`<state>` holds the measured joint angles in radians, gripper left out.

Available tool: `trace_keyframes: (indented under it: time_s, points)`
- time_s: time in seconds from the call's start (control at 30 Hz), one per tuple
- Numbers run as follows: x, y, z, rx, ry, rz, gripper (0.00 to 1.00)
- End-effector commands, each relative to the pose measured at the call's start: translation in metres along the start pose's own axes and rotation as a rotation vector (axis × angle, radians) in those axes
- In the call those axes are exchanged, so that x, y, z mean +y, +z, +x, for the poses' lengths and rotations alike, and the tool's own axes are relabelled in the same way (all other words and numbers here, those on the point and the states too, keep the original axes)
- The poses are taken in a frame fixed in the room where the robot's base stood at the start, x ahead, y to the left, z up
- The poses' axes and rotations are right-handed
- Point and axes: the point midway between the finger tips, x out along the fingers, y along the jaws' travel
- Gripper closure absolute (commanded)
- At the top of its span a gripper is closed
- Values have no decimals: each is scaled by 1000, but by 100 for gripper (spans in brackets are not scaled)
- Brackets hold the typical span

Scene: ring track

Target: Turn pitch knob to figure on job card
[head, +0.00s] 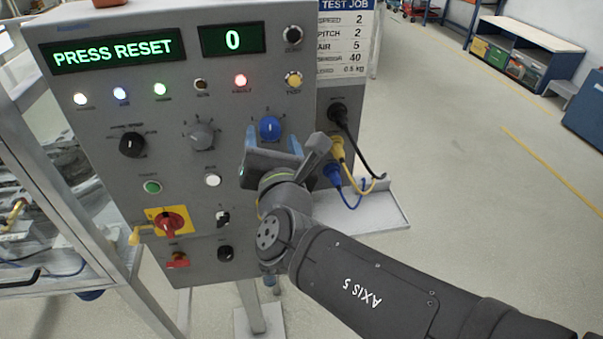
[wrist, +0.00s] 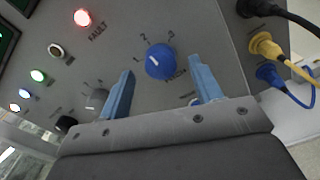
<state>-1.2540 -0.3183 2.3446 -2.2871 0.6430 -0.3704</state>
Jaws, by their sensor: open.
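The blue knob (head: 270,128) is on the right of the grey panel, with a scale around it. In the wrist view the blue knob (wrist: 160,62) shows figures 1, 2 and 3, and its white mark seems to point toward 1. The label under it is small and partly hidden; it may read pitch. My gripper (head: 272,143) is open in front of the panel, just below the knob. In the wrist view its blue fingers (wrist: 161,66) stand apart, one on each side of the knob, touching nothing visible. The job card (head: 338,35) reads pitch 2.
A grey knob (head: 202,135) and a black knob (head: 132,145) sit left on the panel. The red fault lamp (head: 241,80) is lit; the display (head: 118,50) reads PRESS RESET. Plugged yellow (head: 338,150) and blue (head: 332,174) cables hang close to the right of my gripper.

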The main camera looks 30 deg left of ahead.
Motion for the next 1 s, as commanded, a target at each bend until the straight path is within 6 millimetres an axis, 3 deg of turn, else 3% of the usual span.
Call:
trace_keyframes:
  time_s: [0.5,1.0]
  points:
    - [1,0,-67,0,6,4,41]
    - [1,0,-105,0,7,3,41]
